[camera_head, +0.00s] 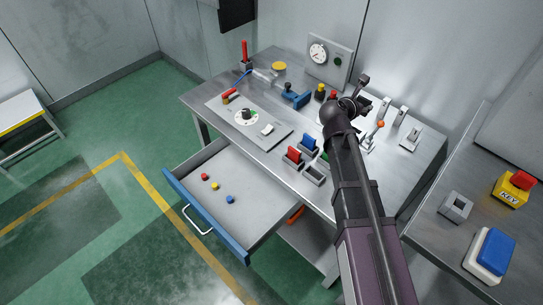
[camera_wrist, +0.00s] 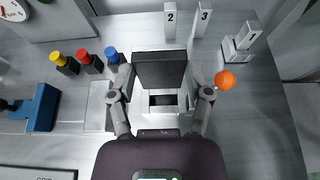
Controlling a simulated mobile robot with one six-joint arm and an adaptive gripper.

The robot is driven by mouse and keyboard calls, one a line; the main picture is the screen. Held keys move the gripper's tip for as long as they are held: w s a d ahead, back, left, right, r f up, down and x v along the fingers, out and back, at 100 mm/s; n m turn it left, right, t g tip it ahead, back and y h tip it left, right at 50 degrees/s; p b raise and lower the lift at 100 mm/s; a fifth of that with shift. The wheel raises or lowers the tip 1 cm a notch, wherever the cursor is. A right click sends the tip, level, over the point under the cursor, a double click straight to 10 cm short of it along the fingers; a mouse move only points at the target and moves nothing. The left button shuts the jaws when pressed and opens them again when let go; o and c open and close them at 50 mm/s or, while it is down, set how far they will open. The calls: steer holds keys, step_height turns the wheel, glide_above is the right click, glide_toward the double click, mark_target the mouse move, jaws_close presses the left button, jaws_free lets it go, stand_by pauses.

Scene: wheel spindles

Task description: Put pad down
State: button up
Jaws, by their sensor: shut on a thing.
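My gripper (camera_wrist: 160,78) has its two fingers on either side of a dark rectangular pad (camera_wrist: 160,66) and is shut on it. Below the pad in the wrist view is a light grey block (camera_wrist: 180,104) with a dark slot in its middle. I cannot tell whether the pad touches anything beneath it. In the head view my gripper (camera_head: 352,102) is over the back right part of the metal table (camera_head: 410,165). There my arm hides most of the spot under it, and the pad is too small to tell apart from the gripper.
Grey posts marked 2 (camera_wrist: 170,20) and 3 (camera_wrist: 201,20) stand beyond the pad. An orange-knobbed lever (camera_wrist: 225,80) is close to the right finger. Yellow, red and blue buttons (camera_wrist: 88,62) stand to the left. A drawer (camera_head: 240,205) stands open at the table's front.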

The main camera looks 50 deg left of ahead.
step_height(320, 180, up, 14)
steer(key=p, duration=1.3)
steer(key=shift+f, duration=0.15)
steer(key=shift+s, duration=0.15)
